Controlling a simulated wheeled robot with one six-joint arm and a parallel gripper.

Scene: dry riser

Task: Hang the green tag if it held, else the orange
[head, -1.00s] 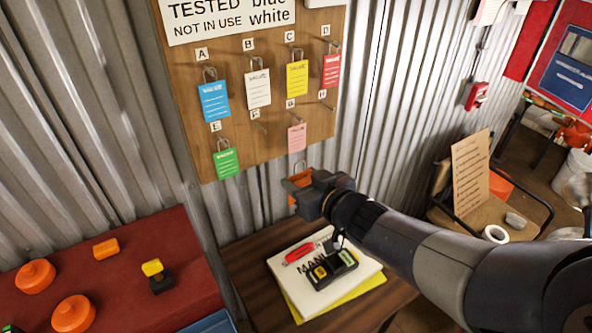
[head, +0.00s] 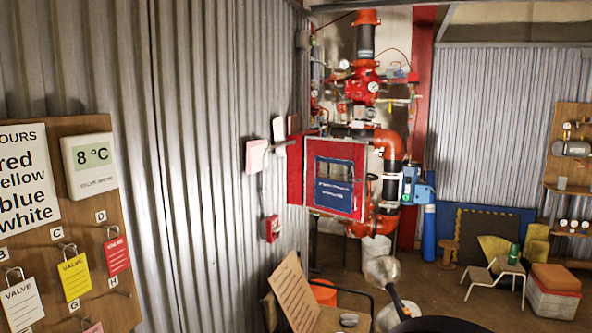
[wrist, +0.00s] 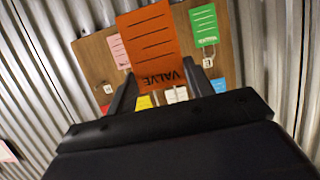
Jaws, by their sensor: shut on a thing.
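My gripper (wrist: 160,70) shows in the wrist view, shut on the orange tag (wrist: 155,40), which carries the upside-down word VALVE. The green tag (wrist: 205,25) hangs on the tag board (wrist: 95,55) behind it, at the upper right of the wrist view. In the head view only the board's right part (head: 128,305) shows, with the white tag (head: 20,303), yellow tag (head: 75,277) and red tag (head: 117,256) on hooks. The red riser pipework (head: 365,85) with small gauges stands farther back; the gauge readings are too small to tell.
A red cabinet (head: 293,183) with a blue door panel stands before the pipework.

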